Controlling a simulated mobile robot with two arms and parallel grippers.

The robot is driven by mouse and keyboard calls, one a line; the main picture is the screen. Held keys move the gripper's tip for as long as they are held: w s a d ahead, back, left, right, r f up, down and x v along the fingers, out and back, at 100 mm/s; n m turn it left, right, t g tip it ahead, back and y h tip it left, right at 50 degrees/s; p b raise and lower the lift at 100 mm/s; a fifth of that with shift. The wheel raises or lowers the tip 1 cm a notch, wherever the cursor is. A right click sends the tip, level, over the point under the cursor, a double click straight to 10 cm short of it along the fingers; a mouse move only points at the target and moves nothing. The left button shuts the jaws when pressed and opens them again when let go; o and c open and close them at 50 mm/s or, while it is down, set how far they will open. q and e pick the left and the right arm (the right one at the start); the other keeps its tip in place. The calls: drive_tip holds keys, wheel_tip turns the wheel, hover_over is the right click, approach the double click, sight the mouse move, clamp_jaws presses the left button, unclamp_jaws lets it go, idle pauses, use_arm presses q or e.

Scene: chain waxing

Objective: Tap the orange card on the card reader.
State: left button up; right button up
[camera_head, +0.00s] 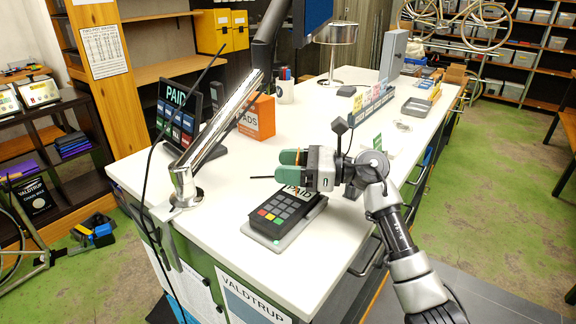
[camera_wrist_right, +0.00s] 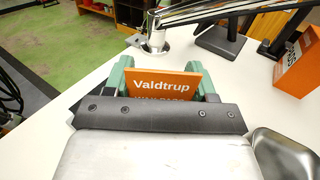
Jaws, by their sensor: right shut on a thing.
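The card reader (camera_head: 283,212) is a dark terminal with a keypad, tilted on a grey base near the front edge of the white counter. Its screen, partly covered by my gripper, reads "PAID". My right gripper (camera_head: 287,168) is over the reader's upper end, its green fingers shut on the orange card. The orange card (camera_wrist_right: 163,84) stands between the fingers in the right wrist view, with "Valdtrup" in white. Only a sliver of it shows in the head view. I cannot tell whether it touches the reader. My left gripper is not in view.
A display (camera_head: 179,113) reading "PAID" stands on the counter (camera_head: 225,185) behind a chrome post (camera_head: 215,122). An orange box (camera_head: 257,117) and a mug (camera_head: 285,91) are farther back. A metal tray (camera_head: 416,107) lies to the right.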

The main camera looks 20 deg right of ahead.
sight(288, 193)
idle(0.5)
wheel_tip(288, 193, up, 7)
drive_tip(key=p, duration=0.3)
idle(1.0)
